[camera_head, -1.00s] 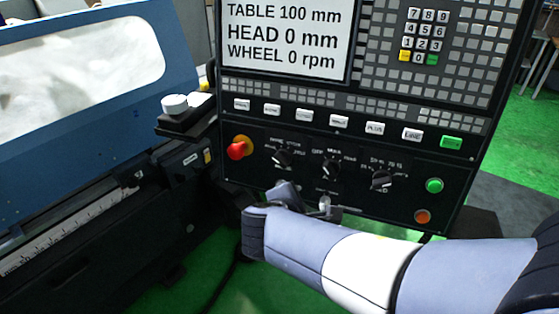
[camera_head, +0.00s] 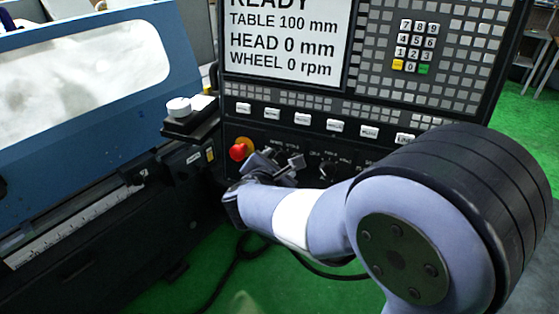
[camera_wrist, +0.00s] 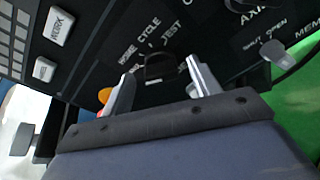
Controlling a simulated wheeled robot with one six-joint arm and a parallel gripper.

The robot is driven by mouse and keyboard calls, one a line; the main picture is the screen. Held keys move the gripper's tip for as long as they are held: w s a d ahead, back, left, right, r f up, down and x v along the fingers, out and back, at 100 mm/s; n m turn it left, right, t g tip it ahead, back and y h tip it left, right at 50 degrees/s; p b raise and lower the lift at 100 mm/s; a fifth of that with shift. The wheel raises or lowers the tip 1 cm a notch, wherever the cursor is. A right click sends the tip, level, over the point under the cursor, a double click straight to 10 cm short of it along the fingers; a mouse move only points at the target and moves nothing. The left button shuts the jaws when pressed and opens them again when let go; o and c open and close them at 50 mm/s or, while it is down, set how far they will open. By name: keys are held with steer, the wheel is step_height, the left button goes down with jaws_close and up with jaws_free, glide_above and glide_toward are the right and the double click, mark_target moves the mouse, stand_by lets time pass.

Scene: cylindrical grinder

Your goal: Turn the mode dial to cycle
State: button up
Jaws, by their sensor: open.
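The black mode dial (camera_wrist: 160,70) shows in the wrist view, with white lettering above it that includes HOME and CYCLE. Its pointer direction cannot be read clearly. My gripper (camera_wrist: 159,66) is open, with one pale finger on each side of the dial. Whether either finger touches the dial cannot be told. In the head view my gripper (camera_head: 277,163) is in front of the left part of the lower panel and hides this dial.
The red stop button (camera_head: 241,149) is close left of my gripper. Another black dial (camera_head: 327,170) is to its right. A row of white buttons (camera_head: 302,118) runs above. A grey knob (camera_wrist: 273,53) shows at the right in the wrist view.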

steer(key=shift+w+d+f, duration=0.15)
steer(key=shift+w+f, duration=0.05)
steer(key=shift+w, duration=0.35)
steer(key=shift+c, duration=0.6)
steer(key=shift+f, duration=0.1)
steer(key=c, duration=0.9)
